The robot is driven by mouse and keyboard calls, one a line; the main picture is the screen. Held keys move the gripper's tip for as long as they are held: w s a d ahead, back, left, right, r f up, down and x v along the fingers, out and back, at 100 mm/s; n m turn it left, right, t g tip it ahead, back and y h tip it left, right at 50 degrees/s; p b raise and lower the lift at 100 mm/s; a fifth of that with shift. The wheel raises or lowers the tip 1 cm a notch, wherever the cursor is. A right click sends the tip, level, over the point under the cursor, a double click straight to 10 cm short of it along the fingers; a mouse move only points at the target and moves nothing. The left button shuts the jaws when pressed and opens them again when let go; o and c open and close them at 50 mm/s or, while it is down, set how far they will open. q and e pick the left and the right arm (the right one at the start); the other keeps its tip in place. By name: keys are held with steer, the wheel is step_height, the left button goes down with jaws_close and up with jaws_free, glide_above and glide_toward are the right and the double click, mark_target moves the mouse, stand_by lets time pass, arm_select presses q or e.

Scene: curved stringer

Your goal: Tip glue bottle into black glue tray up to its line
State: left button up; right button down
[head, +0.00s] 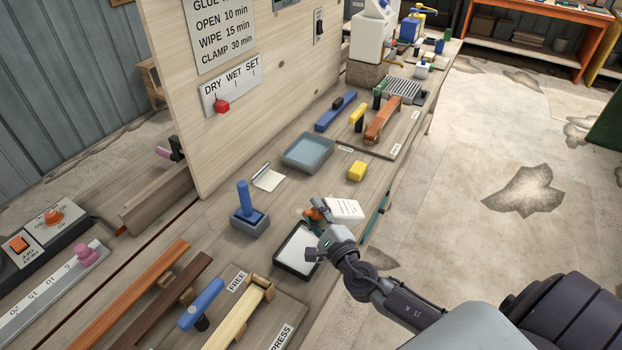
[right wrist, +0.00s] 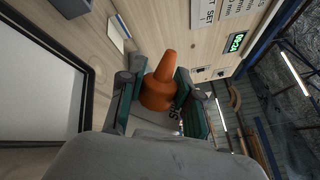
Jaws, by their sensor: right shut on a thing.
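The glue bottle (head: 345,210) has a white labelled body and an orange nozzle (head: 314,211). It lies tipped over, held above the bench beside the black glue tray, with the nozzle towards the left. My right gripper (head: 317,222) is shut on the bottle near its orange end. In the right wrist view the orange nozzle (right wrist: 160,85) shows between the two fingers. The black glue tray (head: 279,268) has a dark rim and a pale inside. It also shows at the left of the right wrist view (right wrist: 88,95). Its line cannot be made out. My left gripper is out of view.
A blue-handled tool in a grey block (head: 250,225) stands left of the tray. Wooden clamp bars (head: 240,315) lie in front. A tall board (head: 240,90) rises at the back.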

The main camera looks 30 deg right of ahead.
steer(key=shift+s+a, duration=0.15)
steer(key=shift+s, duration=0.05)
steer(key=shift+f+n, duration=0.1)
steer(key=shift+n, duration=0.4)
steer(key=shift+f+n, duration=0.15)
steer(key=shift+n, duration=0.45)
steer(key=n, duration=0.2)
steer(key=f+n, duration=0.1)
steer(key=shift+n+p, duration=0.35)
steer(key=shift+n, duration=0.05)
steer(key=shift+f+n+p, duration=0.25)
steer(key=shift+n+p, duration=0.05)
steer(key=shift+n, duration=0.7)
steer(key=shift+f+n+p, duration=0.2)
steer(key=shift+n+p, duration=0.1)
steer(key=shift+n, duration=0.4)
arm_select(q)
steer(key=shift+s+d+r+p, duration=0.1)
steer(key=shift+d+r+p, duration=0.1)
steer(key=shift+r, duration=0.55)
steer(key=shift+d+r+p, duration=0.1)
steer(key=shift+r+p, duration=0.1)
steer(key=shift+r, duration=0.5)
arm_select(e)
steer(key=shift+f+n, duration=0.6)
steer(key=shift+n, duration=0.7)
